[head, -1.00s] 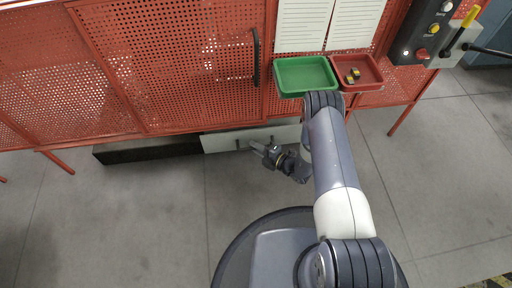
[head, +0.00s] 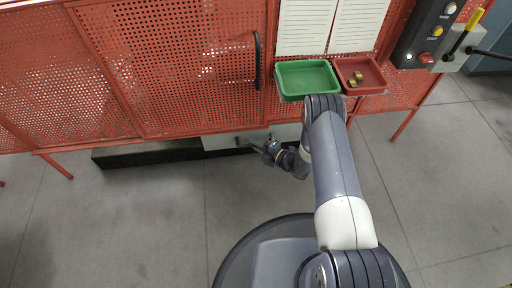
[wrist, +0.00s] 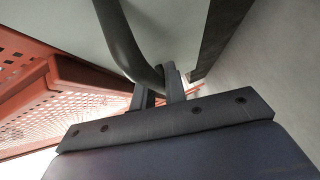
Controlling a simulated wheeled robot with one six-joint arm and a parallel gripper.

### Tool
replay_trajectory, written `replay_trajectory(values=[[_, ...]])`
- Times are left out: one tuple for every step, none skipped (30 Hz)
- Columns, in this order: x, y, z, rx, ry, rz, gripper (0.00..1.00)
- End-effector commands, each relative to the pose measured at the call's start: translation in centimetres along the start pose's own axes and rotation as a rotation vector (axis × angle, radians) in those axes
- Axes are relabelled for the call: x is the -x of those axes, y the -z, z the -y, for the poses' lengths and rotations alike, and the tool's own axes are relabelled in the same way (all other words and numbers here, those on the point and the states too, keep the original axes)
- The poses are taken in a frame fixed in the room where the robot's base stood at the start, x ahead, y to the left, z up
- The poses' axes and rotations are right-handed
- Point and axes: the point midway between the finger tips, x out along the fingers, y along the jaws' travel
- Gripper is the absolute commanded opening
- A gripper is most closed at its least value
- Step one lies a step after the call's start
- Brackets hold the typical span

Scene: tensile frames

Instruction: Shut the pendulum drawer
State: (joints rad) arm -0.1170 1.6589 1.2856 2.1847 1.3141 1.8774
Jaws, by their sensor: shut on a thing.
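In the head view my gripper (head: 256,145) is at the drawer front; the handle is small there and partly hidden by the gripper.
The red cage (head: 180,70) stands directly above. A green tray (head: 306,77) and a red tray (head: 358,74) with small yellow pieces sit on its right side. A control box with buttons (head: 428,35) is at upper right. The grey floor (head: 120,220) is clear to the left.

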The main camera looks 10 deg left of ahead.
Motion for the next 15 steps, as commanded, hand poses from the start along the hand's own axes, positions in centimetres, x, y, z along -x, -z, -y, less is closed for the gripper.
replay_trajectory(values=[[-0.19,-0.43,-0.13,0.005,-0.002,0.010,0.00],[-0.20,-0.45,-0.14,0.006,-0.002,0.010,0.00],[-0.20,-0.45,-0.16,0.006,-0.002,0.010,0.14],[-0.20,-0.44,-0.16,0.006,-0.003,0.009,0.17],[-0.19,-0.43,-0.16,0.006,-0.003,0.009,0.19],[-0.18,-0.40,-0.15,0.006,-0.003,0.008,0.23],[-0.17,-0.38,-0.15,0.005,-0.003,0.008,0.25],[-0.16,-0.36,-0.14,0.005,-0.003,0.008,0.28],[-0.15,-0.34,-0.14,0.005,-0.002,0.007,0.31],[-0.15,-0.33,-0.13,0.005,-0.002,0.007,0.33],[-0.14,-0.31,-0.13,0.005,-0.002,0.007,0.34],[-0.13,-0.30,-0.13,0.005,-0.002,0.006,0.34],[-0.13,-0.29,-0.13,0.004,-0.002,0.006,0.34],[-0.13,-0.28,-0.13,0.004,-0.002,0.006,0.34],[-0.12,-0.27,-0.13,0.004,-0.002,0.006,0.34]])
